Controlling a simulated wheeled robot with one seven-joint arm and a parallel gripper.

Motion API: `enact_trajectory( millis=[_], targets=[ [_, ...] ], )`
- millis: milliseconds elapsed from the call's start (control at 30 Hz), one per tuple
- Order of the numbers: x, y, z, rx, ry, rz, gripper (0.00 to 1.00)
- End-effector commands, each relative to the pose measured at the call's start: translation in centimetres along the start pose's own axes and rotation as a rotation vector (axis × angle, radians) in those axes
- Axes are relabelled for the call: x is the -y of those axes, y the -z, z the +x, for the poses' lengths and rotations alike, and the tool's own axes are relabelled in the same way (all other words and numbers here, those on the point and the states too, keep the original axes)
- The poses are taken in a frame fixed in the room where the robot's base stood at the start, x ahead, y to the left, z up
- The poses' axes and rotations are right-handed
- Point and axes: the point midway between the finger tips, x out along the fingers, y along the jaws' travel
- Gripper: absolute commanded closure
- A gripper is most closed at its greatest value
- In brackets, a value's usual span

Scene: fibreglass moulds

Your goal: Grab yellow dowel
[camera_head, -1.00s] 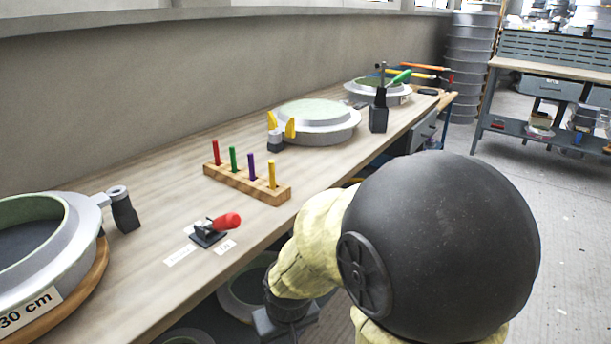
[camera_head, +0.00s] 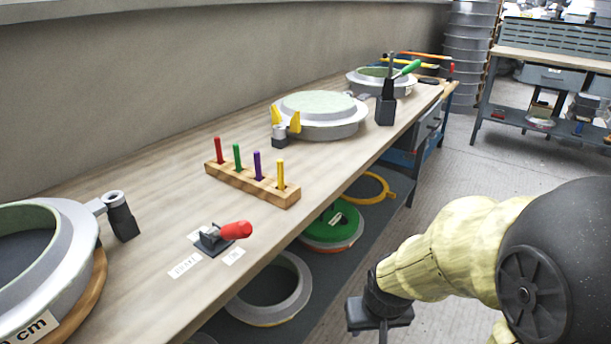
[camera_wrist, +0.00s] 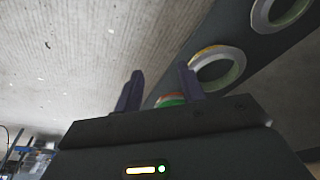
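The yellow dowel (camera_head: 281,175) stands upright at the right end of a wooden block (camera_head: 252,184) on the bench. Purple (camera_head: 257,165), green (camera_head: 237,157) and red (camera_head: 218,150) dowels stand to its left in the same block. My gripper (camera_head: 382,325) is low in front of the bench, right of the block and apart from it. In the wrist view its two dark fingers (camera_wrist: 158,92) are spread with nothing between them that they touch. The fingertips are cut off or hidden in the head view.
A red-handled toggle clamp (camera_head: 222,236) sits on the bench in front of the block, with a large round mould (camera_head: 85,240) at left. Another mould (camera_head: 322,115) with yellow clips lies behind. Rings (camera_head: 272,290) lie on the lower shelf. Floor at right is clear.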

Motion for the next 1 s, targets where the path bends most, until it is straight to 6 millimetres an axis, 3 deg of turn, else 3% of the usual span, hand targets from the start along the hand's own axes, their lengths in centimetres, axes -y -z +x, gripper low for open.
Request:
enact_trajectory(
  millis=[633,1000],
  targets=[
    [0.6,0.5,-0.6,0.013,0.007,-0.054,0.60],
    [4.4,3.0,-2.4,0.105,-0.014,-0.543,0.60]
  ],
)
